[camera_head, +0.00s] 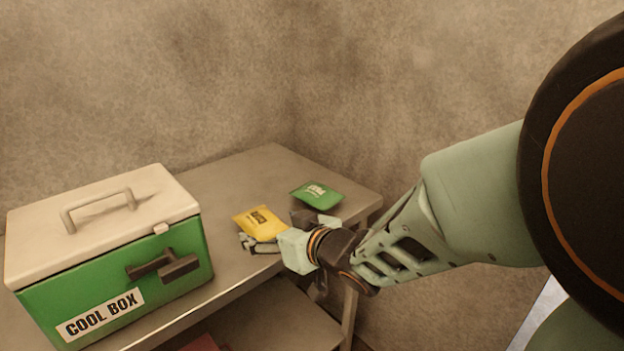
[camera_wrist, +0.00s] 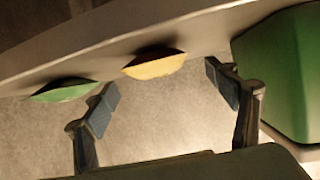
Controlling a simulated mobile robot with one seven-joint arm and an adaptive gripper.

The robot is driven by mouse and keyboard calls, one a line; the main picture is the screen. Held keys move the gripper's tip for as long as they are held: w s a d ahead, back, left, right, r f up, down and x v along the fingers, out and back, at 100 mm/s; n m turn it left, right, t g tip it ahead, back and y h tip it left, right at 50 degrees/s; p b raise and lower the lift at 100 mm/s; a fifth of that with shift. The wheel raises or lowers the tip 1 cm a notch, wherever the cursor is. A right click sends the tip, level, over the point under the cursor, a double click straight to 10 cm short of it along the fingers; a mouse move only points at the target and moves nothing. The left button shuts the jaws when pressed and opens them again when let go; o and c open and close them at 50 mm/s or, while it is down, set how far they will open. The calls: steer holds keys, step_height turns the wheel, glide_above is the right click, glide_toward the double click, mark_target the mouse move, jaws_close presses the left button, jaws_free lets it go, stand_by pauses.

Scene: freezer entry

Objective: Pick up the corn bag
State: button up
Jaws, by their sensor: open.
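The corn bag (camera_head: 258,221) is a small yellow pouch with dark lettering, lying on the grey table. In the head view my gripper (camera_head: 280,231) is close to its near right side and hides part of that edge. In the wrist view the corn bag (camera_wrist: 155,68) lies ahead of the gap between my fingers, nearer the table edge than the fingertips. My gripper (camera_wrist: 164,97) is open and empty, with its two fingers spread wide. I cannot tell whether a finger touches the bag.
A green bag (camera_head: 317,194) lies right of the corn bag; it also shows in the wrist view (camera_wrist: 64,90). A green cool box (camera_head: 185,237) with a white lid stands left on the table (camera_head: 232,180). Walls stand behind the table. Bare tabletop lies behind the bags.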

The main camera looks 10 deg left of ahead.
mark_target(258, 219)
steer(key=shift+w+r+b+x, duration=0.15)
steer(key=shift+b+x, duration=0.15)
steer(key=shift+x, duration=1.55)
steer(key=shift+w+r+b+x, duration=0.15)
steer(key=shift+b+x, duration=0.1)
steer(key=shift+x, duration=1.55)
steer(key=shift+d, duration=0.1)
steer(key=shift+c, duration=0.4)
steer(key=c, duration=1.3)
